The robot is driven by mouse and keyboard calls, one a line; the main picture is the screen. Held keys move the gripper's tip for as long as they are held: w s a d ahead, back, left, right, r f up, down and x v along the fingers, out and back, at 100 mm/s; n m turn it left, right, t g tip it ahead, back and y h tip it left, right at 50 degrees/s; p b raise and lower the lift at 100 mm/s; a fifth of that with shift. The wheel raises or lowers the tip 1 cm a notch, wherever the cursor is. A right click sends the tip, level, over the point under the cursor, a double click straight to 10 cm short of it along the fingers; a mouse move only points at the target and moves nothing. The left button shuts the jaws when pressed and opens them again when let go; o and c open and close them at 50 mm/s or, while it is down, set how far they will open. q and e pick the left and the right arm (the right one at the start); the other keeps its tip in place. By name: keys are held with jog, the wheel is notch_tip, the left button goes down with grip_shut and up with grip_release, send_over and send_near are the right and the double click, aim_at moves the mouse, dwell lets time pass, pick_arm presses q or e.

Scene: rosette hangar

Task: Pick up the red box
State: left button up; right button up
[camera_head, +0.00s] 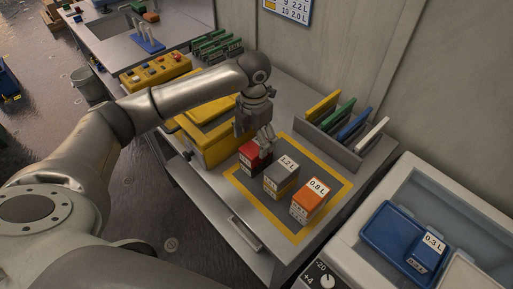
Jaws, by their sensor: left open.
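The red box (249,162) stands on the grey mat with a yellow border (250,198), leftmost in a row of boxes on the workbench. My left gripper (266,146) is open, pointing down just above and at the right edge of the red box. Its fingers hide part of the box top, and I cannot tell if they touch it. A grey box labelled 1.2 L (283,174) stands close on the right, and an orange box labelled 0.8 L (311,198) stands beyond it. My right gripper is not in view.
A yellow case (208,150) sits left of the mat. A rack with coloured panels (340,147) stands behind the boxes. At right, a white chest holds a blue tray (385,225) with a blue 0.3 L box (427,248). A drawer handle (245,233) is at the bench front.

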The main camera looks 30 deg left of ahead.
aim_at(255, 146)
pick_arm(q)
jog(key=shift+f, duration=0.35)
jog(key=f+p, duration=0.1)
jog(key=f, duration=0.2)
jog(key=f+p, duration=0.1)
jog(key=shift+w+a+f+p, duration=0.1)
jog(key=shift+w+f+p, duration=0.2)
jog(key=shift+f+p, duration=0.05)
jog(key=shift+f, duration=0.4)
jog(key=shift+c, duration=0.3)
jog(key=c, duration=1.1)
jog(key=shift+r, duration=0.2)
jog(key=shift+c, duration=0.2)
